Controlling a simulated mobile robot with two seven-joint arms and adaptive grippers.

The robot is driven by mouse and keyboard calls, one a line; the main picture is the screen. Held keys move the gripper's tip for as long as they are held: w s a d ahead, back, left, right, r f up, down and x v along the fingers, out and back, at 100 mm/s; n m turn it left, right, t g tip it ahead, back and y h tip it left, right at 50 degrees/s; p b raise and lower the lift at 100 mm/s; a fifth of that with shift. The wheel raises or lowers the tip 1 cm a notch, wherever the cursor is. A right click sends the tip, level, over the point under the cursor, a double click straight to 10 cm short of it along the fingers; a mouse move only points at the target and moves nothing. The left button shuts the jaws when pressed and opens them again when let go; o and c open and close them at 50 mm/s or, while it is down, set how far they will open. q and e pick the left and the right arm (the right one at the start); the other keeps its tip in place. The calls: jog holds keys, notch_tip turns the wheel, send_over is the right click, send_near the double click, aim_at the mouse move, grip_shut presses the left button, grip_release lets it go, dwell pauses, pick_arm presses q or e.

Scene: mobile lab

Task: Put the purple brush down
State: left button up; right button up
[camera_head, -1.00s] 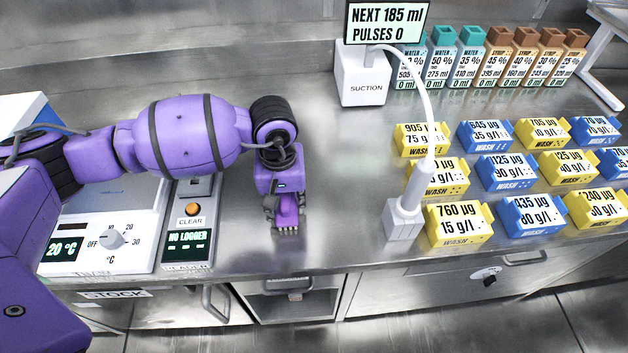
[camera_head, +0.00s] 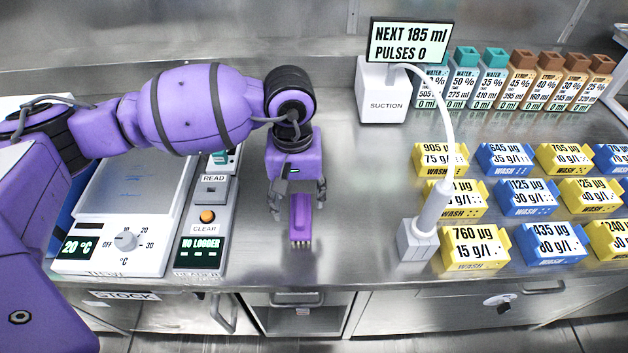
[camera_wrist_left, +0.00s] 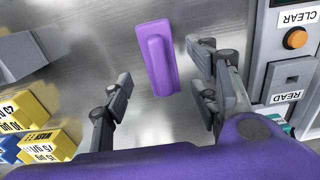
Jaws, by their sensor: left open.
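The purple brush (camera_head: 301,220) lies on the steel bench near its front edge, bristle end toward the edge. It also shows in the left wrist view (camera_wrist_left: 158,60), lying on the metal surface just beyond the fingertips. My left gripper (camera_head: 298,200) is open, with its two fingers apart on either side of the brush's rear end. My right gripper is not in view.
A reader panel (camera_head: 207,218) and a dial device (camera_head: 120,225) stand left of the brush. The suction holder (camera_head: 415,240) and several yellow and blue wash boxes (camera_head: 475,247) stand to the right. Bare bench lies around the brush.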

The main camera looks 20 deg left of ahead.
aim_at(299, 210)
pick_arm(q)
jog(key=shift+r, duration=2.25)
